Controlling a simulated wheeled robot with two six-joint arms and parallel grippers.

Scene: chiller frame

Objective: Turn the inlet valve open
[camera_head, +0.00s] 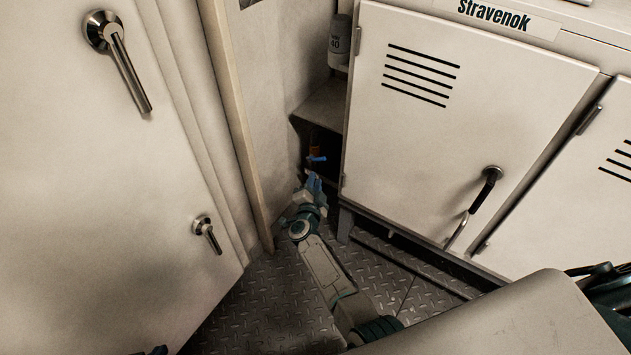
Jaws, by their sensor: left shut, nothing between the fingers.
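The inlet valve appears to be the small fitting with a blue handle (317,158) in the dark gap beneath a shelf, left of the middle cabinet. Its orange-brown part shows just above the handle. My right gripper (314,180) is just below the handle, at the end of the arm reaching up from the lower right. Its blue fingers are small and partly overlap, so their opening and any contact with the handle cannot be told.
A large pale door (90,200) with two metal handles fills the left. A vented cabinet door (430,140) with a black-gripped handle (487,190) stands right of the gap. A bottle (340,42) stands above the shelf (325,105).

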